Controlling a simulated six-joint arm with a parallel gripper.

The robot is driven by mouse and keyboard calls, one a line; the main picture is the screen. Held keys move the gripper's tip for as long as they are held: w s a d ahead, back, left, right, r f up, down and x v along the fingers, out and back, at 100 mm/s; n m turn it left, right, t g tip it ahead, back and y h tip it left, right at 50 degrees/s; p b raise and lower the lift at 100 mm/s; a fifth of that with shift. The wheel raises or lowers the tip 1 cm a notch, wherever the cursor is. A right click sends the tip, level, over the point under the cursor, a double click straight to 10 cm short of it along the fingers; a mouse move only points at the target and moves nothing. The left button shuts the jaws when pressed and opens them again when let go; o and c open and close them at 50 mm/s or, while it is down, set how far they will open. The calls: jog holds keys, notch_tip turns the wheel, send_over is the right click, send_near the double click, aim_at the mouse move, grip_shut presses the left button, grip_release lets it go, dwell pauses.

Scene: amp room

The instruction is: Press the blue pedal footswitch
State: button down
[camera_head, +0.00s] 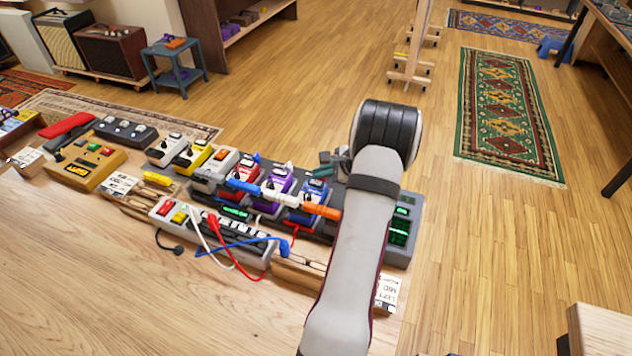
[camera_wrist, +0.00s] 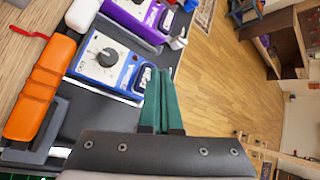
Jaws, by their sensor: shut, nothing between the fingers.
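The blue pedal (camera_head: 313,188) stands in the row on the dark pedalboard, at its right part, partly hidden by my arm. In the wrist view the blue pedal (camera_wrist: 97,52) shows a dark knob with a white pointer. Its dark footswitch (camera_wrist: 143,78) is at the pedal's right end. My gripper (camera_wrist: 162,72) has teal fingers, shut together and empty. In the wrist view the fingertips are right beside the footswitch; I cannot tell whether they touch it. In the head view my gripper (camera_head: 323,159) is just beyond the blue pedal's far end.
A purple pedal (camera_head: 275,185) stands to the left of the blue one. An orange plug (camera_head: 322,211) lies at the blue pedal's near side. A grey unit with green displays (camera_head: 401,230) is right of my arm. Open wooden floor (camera_head: 440,220) lies to the right.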

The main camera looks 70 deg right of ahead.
aim_at(320, 184)
jog(key=shift+f, duration=0.4)
jog(key=shift+f, duration=0.45)
dwell(0.6)
jog(key=shift+r, duration=0.9)
jog(key=shift+r, duration=2.5)
